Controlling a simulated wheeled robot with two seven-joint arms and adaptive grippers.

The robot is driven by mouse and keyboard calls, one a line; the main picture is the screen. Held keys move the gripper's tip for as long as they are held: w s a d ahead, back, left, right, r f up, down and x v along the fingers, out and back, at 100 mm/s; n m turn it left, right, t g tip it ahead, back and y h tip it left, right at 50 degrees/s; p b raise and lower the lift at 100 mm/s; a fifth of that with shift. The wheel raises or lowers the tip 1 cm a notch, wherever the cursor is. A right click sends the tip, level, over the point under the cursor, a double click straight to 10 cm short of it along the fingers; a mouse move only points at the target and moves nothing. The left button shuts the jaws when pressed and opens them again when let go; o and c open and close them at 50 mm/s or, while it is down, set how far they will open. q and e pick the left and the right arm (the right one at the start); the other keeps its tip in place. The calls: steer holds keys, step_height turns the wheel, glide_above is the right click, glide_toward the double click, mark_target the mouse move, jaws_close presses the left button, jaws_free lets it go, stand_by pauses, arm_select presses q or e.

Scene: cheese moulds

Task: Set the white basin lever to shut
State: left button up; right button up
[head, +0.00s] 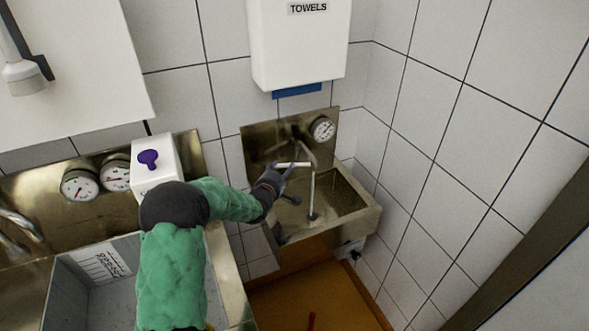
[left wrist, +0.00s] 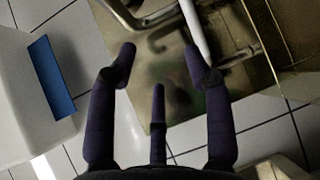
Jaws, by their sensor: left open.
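The white lever (head: 293,164) sticks out sideways at the tap of the small steel basin (head: 362,208) on the wall. In the left wrist view the lever (left wrist: 196,28) is a pale bar running down behind the tip of the right-hand finger. My left gripper (head: 280,182) is at the left side of the basin, close to the lever. In the left wrist view my gripper (left wrist: 158,65) has its dark fingers spread, with nothing held between them. I cannot tell whether a finger touches the lever. My right gripper is not in view.
A white towel dispenser (head: 298,45) hangs above the basin. A round gauge (head: 322,129) sits on its backplate. A white box with a purple mark (head: 154,163) and a larger grey sink (head: 75,285) lie left. Tiled wall closes off the right side.

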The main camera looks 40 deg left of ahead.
arm_select(q)
steer(key=w+a+f+b, duration=0.3)
steer(key=w+f+b, duration=0.3)
steer(key=w, duration=0.4)
steer(key=shift+w+a+f, duration=0.15)
steer(key=shift+a, duration=0.2)
jaws_close()
